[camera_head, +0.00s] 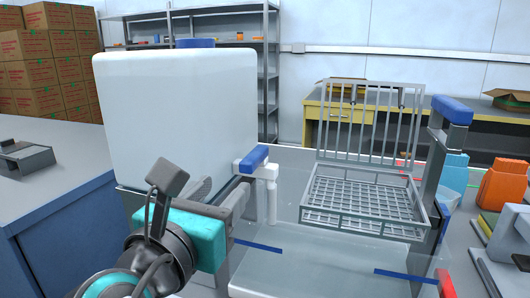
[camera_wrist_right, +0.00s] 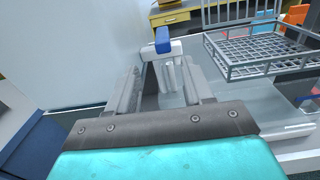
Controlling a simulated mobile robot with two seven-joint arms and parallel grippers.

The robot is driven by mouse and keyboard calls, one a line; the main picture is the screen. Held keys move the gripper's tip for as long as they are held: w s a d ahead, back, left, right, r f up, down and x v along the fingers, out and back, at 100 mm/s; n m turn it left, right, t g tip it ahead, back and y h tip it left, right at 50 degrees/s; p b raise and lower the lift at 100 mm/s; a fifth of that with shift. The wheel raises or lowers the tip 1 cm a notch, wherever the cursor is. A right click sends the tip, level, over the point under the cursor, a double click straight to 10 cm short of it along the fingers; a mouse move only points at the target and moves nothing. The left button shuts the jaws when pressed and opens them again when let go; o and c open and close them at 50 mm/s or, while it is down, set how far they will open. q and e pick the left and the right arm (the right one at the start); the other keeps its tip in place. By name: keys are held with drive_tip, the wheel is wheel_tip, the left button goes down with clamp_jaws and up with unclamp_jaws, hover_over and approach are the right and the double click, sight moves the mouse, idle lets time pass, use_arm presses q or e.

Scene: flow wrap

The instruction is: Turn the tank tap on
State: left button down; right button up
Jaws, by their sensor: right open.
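The white tank (camera_head: 180,120) stands large in the left half of the head view. A white tap (camera_head: 268,172) with a blue handle (camera_head: 253,159) sits at the tank's lower right side. In the right wrist view the tap's blue handle (camera_wrist_right: 162,38) and white body (camera_wrist_right: 165,50) show just beyond the fingertips. My right gripper (camera_head: 222,190) is open, its fingers pointing at the tap. In the right wrist view the open right gripper (camera_wrist_right: 160,78) has a finger on either side of the tap's lower part. Contact cannot be told. My left gripper is not in view.
A wire basket (camera_head: 365,200) with an upright wire rack stands right of the tap. A clear-sided basin (camera_head: 300,265) lies below the tap. Blue and orange bottles (camera_head: 502,182) stand at the far right. A blue-sided bench (camera_head: 70,215) is at left.

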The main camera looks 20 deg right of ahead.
sight(254, 153)
drive_tip(key=b+x, duration=0.1)
drive_tip(key=x, duration=0.5)
drive_tip(key=b+x, duration=0.1)
drive_tip(key=x, duration=0.4)
drive_tip(key=shift+w+d+r, duration=0.15)
drive_tip(key=shift+d+r, duration=0.05)
drive_tip(key=shift+d, duration=0.25)
drive_tip(key=shift+w+d, duration=0.35)
drive_tip(key=shift+w, duration=0.15)
drive_tip(key=shift+c, duration=0.5)
drive_tip(key=c, duration=0.3)
clamp_jaws()
